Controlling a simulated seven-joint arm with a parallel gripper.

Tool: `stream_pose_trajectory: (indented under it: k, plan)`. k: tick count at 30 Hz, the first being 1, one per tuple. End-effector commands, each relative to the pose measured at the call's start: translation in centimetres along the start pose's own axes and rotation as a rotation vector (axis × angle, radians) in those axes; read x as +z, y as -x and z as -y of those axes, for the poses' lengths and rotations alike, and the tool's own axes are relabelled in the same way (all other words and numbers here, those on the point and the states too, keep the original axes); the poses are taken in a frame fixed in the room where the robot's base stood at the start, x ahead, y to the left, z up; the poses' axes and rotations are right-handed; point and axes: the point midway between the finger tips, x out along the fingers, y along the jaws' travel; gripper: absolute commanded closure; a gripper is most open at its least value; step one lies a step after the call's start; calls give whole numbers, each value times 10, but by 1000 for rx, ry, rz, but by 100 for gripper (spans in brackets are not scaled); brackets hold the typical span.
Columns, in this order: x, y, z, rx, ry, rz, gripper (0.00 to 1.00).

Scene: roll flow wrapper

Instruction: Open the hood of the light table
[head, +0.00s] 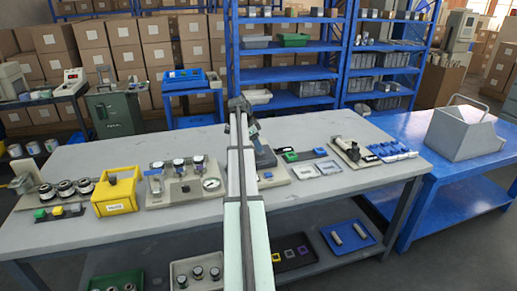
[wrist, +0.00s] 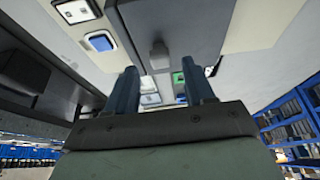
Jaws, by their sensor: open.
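My gripper (wrist: 162,88) shows in the wrist view with its two dark blue fingers apart and nothing between them. Beyond the fingertips is a dark grey panel (wrist: 185,25) with a small light grey block (wrist: 159,55) on its face; the block appears in line with the gap, and I cannot tell if anything touches. In the head view my arm covers the middle of the bench and hides the gripper. A dark grey upright device (head: 264,152) stands partly behind the arm. I cannot tell for sure which thing is the light table or its hood.
Left of my arm on the grey bench (head: 110,240) stand a yellow box (head: 117,193) and a gauge panel (head: 183,187). To the right are a green block (head: 291,156) and blue pieces (head: 390,151). A grey bin (head: 462,131) stands on the blue table (head: 405,127).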

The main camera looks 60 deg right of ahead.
Motion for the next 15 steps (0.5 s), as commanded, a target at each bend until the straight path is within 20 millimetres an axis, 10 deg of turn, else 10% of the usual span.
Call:
stream_pose_trajectory:
  k: [15]
  plan:
    - [0, -26, 0, -1, 1, 0, 47]
